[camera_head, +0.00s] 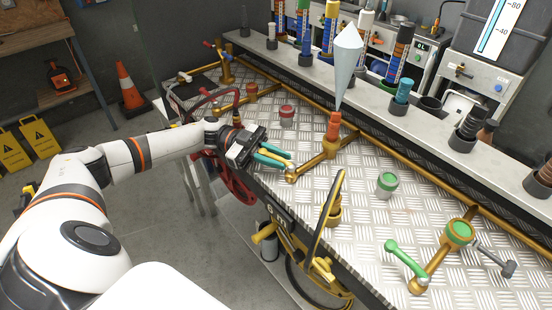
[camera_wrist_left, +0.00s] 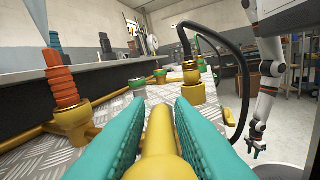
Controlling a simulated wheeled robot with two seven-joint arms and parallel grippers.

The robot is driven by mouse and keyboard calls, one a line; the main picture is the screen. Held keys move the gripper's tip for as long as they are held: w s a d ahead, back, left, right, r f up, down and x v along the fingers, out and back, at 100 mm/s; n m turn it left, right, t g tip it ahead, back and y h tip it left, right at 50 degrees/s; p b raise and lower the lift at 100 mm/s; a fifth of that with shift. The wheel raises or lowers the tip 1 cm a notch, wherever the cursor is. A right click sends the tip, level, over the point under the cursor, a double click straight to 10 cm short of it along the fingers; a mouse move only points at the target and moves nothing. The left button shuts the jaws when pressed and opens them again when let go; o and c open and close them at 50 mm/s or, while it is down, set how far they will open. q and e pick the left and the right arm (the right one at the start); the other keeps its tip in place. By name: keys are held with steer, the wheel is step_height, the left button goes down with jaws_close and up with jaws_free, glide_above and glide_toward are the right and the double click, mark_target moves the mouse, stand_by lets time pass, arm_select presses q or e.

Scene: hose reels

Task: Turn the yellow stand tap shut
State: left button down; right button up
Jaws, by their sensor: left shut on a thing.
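My left gripper (camera_head: 272,156) is shut on a yellow lever handle (camera_wrist_left: 159,138), which lies between its teal fingers. In the head view, the handle's yellow end (camera_head: 284,154) shows near the fingertips. A brass stand (camera_head: 329,147) with an orange ribbed outlet (camera_head: 334,125) stands just right of the gripper. A pale cone, perhaps a water jet (camera_head: 346,72), rises above the outlet. The handle's joint is hidden. My right gripper (camera_wrist_left: 255,150) shows small at the right of the wrist view, too small to read.
A green-topped brass tap (camera_head: 458,233) with a green lever (camera_head: 405,258) stands front right. A green-topped cup (camera_head: 387,184) and a red one (camera_head: 287,114) sit on the plate.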

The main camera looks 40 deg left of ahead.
mark_target(276, 156)
arm_select(q)
steer(key=c, duration=1.4)
jaws_free()
steer(key=shift+c, duration=0.2)
step_height(276, 156, up, 10)
steer(key=shift+r+b, duration=0.1)
steer(key=shift+b, duration=0.2)
